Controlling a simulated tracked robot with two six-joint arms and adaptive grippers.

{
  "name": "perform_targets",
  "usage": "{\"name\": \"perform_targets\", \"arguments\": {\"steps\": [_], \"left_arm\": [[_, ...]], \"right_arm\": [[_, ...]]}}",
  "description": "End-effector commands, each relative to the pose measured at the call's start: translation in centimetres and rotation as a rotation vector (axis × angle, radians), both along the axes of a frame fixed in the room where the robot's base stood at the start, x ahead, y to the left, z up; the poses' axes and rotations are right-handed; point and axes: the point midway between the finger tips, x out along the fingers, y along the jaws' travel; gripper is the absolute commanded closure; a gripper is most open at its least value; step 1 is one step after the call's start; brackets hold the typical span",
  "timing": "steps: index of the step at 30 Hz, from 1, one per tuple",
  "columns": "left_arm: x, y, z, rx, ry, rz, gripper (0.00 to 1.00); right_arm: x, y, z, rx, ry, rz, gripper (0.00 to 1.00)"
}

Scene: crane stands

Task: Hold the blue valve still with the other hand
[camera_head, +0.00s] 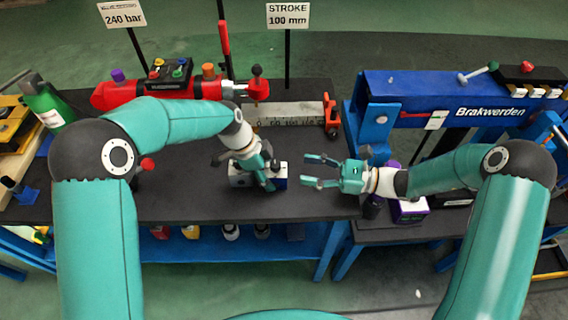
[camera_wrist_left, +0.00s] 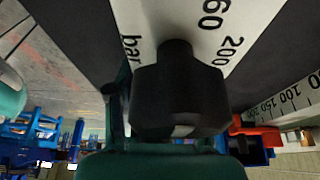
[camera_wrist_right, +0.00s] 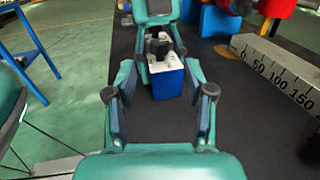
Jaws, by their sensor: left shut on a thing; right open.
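The blue valve (camera_head: 281,177) is a small block on the black table top, with a blue side and a white top. It shows ahead of my right gripper in the right wrist view (camera_wrist_right: 168,88). A black knob (camera_wrist_left: 178,95) stands over its white scale plate. My left gripper (camera_head: 265,172) comes down on the valve from above and is shut on the black knob. My right gripper (camera_head: 309,172) is open and empty to the right of the valve, fingers pointing at it and apart from it. In the right wrist view the valve appears between the fingers.
A ruler bar (camera_head: 285,115) with a red clamp (camera_head: 331,115) lies behind the valve. A red cylinder (camera_head: 125,93) lies at the back left. A blue machine frame (camera_head: 430,95) stands right. A purple-and-white block (camera_head: 410,211) sits below my right forearm.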

Motion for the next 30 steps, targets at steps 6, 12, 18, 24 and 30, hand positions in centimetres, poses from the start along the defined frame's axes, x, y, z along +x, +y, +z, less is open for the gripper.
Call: {"name": "perform_targets", "arguments": {"steps": [6, 12, 18, 24, 30], "left_arm": [[0.0, 0.0, 0.0, 0.001, 0.002, 0.0, 0.96], [0.0, 0.0, 0.0, 0.001, 0.001, 0.001, 0.96], [0.0, 0.0, 0.0, 0.001, 0.001, 0.001, 0.96], [0.0, 0.0, 0.0, 0.001, 0.001, 0.001, 0.96], [0.0, 0.0, 0.0, 0.001, 0.001, 0.001, 0.96]], "right_arm": [[0.9, 4.3, 0.0, 0.0, 0.0, 0.004, 0.47], [1.6, 6.7, 0.0, 0.0, 0.0, 0.002, 0.47], [1.8, 7.5, 0.0, -0.001, 0.001, 0.0, 0.47], [1.8, 7.5, 0.0, 0.0, 0.0, 0.0, 0.47], [1.8, 7.5, 0.0, 0.0, 0.0, 0.0, 0.77]]}}
